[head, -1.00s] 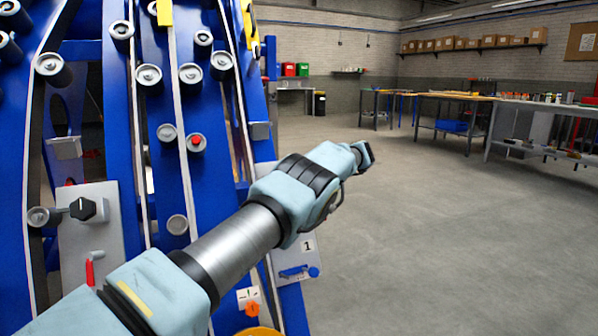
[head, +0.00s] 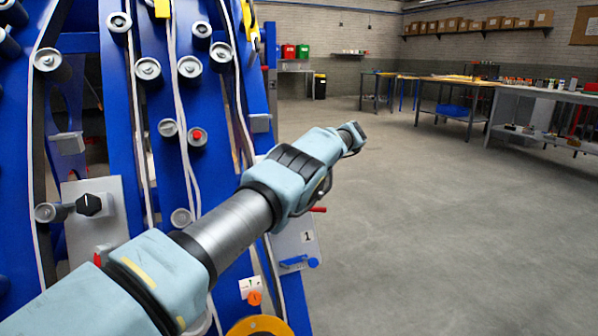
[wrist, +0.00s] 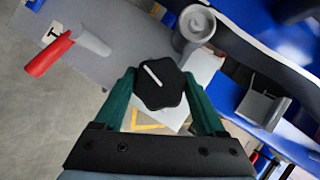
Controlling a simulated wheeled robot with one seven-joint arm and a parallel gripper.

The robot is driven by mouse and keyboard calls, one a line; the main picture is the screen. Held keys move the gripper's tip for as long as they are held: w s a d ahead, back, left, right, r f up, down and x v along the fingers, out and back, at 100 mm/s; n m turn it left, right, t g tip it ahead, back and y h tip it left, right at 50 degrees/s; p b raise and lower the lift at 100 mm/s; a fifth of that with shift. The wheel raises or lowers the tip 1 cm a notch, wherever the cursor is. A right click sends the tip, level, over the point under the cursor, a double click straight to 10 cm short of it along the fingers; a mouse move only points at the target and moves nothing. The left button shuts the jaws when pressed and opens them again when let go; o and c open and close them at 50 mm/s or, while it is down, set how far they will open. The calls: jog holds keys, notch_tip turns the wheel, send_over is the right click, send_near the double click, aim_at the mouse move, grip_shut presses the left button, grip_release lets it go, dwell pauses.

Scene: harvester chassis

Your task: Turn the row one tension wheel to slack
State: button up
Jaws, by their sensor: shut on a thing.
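The tension wheel in my grip is a black lobed knob (wrist: 160,84) with a white pointer line, seen in the wrist view. The line slants toward the upper left of that view. My gripper (wrist: 163,90) has its green fingers closed on the knob from both sides. The knob stands on a grey plate (wrist: 115,20). In the head view the grey plate marked 1 (head: 307,237) shows beside my arm, which hides the knob and my gripper there. White belts (head: 184,130) run down the blue frame and look bent and loose.
A red-handled lever (wrist: 50,53) and a grey roller (wrist: 194,27) sit close to my gripper. Another black knob (head: 90,205) is on a separate plate at the left. Several rollers stud the blue frame (head: 120,90). The floor (head: 430,240) at right is clear.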

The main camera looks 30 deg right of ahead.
jog(key=shift+a+f, duration=0.1)
jog(key=shift+f, duration=0.05)
jog(key=o, duration=1.3)
jog(key=p+v, duration=0.1)
jog(key=v, duration=1)
jog(key=shift+p, duration=0.3)
